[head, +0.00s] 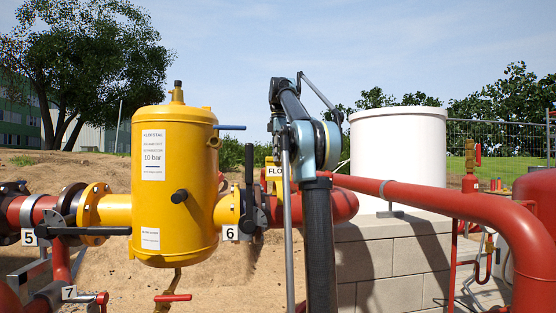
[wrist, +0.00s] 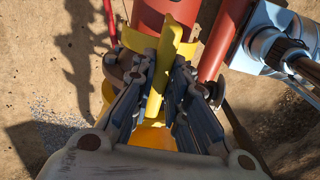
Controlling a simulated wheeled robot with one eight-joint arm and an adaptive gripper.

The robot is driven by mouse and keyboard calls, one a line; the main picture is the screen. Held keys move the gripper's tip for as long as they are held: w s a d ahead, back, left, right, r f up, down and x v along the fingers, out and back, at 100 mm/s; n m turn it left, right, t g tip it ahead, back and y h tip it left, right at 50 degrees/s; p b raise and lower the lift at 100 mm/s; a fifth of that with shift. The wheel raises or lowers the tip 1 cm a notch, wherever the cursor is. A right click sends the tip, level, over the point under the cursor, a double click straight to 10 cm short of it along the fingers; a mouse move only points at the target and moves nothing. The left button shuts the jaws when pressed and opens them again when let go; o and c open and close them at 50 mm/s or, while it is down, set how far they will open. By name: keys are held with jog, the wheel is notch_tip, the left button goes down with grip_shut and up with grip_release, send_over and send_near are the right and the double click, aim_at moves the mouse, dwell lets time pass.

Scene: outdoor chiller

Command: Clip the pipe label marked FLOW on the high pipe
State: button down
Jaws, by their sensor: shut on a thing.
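The yellow FLOW label (head: 273,173) shows in the head view, partly hidden by my arm, with only "FLO" readable. In the wrist view my gripper (wrist: 166,62) is shut on the yellow label (wrist: 155,95), and the label's wide curved part (wrist: 185,50) lies beyond the fingertips. The label is above the red pipe by valve 6 (head: 344,205) in the head view. A red pipe (wrist: 165,12) lies just beyond the curved part in the wrist view. I cannot tell whether the label touches a pipe. My fingers are hidden behind my arm in the head view.
A yellow tank (head: 175,215) stands left of my arm. A black-handled valve (head: 249,190) is close to the label. A long red pipe (head: 430,200) runs right, past a white tank (head: 395,150) on a block wall (head: 395,260). Open sky is above.

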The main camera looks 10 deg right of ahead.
aim_at(279, 162)
jog(key=shift+f, duration=0.1)
jog(key=shift+f, duration=1.4)
jog(key=shift+f, duration=1.1)
jog(key=c, duration=1)
grip_release()
jog(key=shift+r, duration=0.1)
jog(key=shift+r, duration=3.45)
